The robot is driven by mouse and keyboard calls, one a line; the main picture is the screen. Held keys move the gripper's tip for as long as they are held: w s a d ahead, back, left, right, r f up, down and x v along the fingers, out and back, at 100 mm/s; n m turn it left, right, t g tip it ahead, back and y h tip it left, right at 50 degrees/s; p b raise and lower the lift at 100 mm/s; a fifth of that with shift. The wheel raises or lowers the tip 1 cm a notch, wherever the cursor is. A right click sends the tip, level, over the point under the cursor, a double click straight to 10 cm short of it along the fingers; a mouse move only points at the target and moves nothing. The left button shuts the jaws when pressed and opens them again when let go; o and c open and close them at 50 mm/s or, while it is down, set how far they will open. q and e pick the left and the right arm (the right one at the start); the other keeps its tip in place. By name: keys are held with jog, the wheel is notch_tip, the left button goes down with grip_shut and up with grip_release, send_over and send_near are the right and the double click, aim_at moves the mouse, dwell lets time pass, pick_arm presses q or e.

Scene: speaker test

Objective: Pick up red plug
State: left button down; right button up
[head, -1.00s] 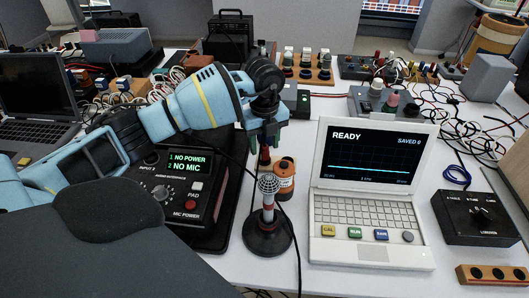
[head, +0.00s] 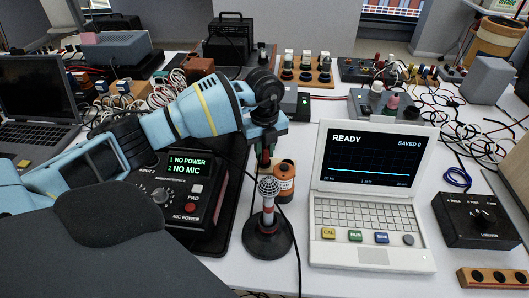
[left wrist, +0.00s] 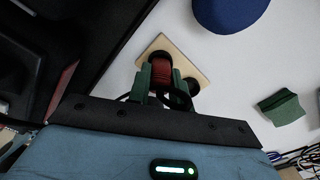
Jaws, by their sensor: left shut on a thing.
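My left gripper (head: 264,158) points down just behind the microphone and beside the orange cylinder. In the left wrist view its green fingers (left wrist: 161,82) are shut on the red plug (left wrist: 161,70), one on each side. In the head view the fingers mostly hide the plug. My right gripper is not in view.
The microphone (head: 268,208) stands on a round black base in front of the gripper. The orange cylinder (head: 285,184) is close on its right. An audio interface (head: 185,195) is at left, a white laptop (head: 370,200) at right. Cables run nearby.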

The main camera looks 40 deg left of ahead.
aim_at(265, 148)
pick_arm(q)
notch_tip(265, 148, up, 10)
jog(key=shift+f, duration=0.1)
dwell(0.4)
jog(key=shift+p, duration=0.3)
